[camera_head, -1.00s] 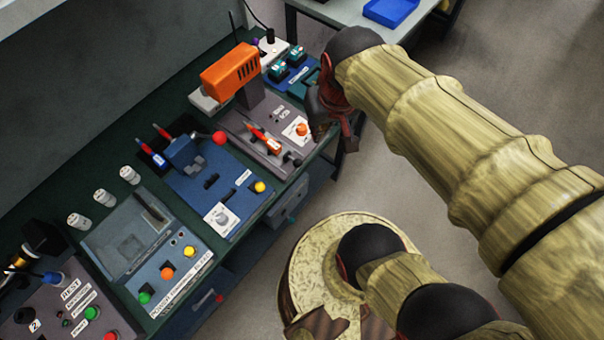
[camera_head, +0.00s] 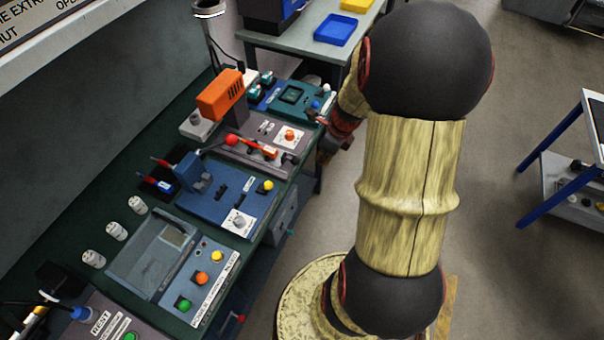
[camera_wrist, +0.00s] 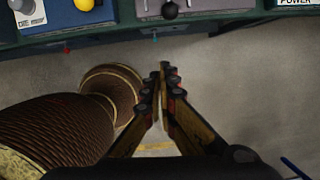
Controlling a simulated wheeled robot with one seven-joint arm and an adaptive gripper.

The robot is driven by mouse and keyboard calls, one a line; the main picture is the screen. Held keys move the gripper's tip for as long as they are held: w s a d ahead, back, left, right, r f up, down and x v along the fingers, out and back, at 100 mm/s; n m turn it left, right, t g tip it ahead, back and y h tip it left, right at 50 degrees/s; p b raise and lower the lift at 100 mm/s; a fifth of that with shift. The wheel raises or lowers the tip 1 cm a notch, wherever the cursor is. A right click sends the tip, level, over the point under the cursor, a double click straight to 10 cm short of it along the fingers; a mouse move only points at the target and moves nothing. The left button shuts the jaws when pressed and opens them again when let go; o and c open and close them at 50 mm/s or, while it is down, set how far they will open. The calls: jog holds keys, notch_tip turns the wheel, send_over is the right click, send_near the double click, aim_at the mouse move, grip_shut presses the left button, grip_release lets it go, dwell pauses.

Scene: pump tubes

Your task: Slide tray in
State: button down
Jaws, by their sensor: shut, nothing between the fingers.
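My gripper (camera_wrist: 163,68) has its fingertips together and empty in the wrist view, over the floor just in front of the bench edge. In the head view my gripper (camera_head: 328,140) is small and partly hidden by my arm, beside the right edge of the bench. No part is clearly marked as the tray. A grey drawer-like box (camera_head: 281,218) shows under the bench edge, with a small teal knob (camera_head: 291,232). A teal knob (camera_wrist: 155,39) also shows below the edge in the wrist view, apart from the fingers. I cannot tell how far the box stands out.
A red knob (camera_head: 240,318) shows lower down. A side table (camera_head: 275,43) stands behind.

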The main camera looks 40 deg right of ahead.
aim_at(269, 152)
jog(key=w+f+m+b, duration=0.1)
jog(key=w+f+b, duration=0.3)
jog(key=f, duration=0.5)
jog(key=shift+w+a+m, duration=0.3)
jog(key=shift+w+a, duration=0.15)
jog(key=shift+w, duration=0.8)
jog(key=w+a+p, duration=0.1)
jog(key=w+p, duration=0.2)
jog(key=w, duration=0.1)
jog(key=w+a+p, duration=0.2)
jog(key=w+p, duration=0.1)
jog(key=w, duration=0.1)
jog(key=w+a+p, duration=0.2)
jog(key=w+p, duration=0.1)
jog(key=w, duration=0.1)
jog(key=shift+w+r, duration=0.15)
jog(key=shift+w+a, duration=0.2)
jog(key=shift+w, duration=0.1)
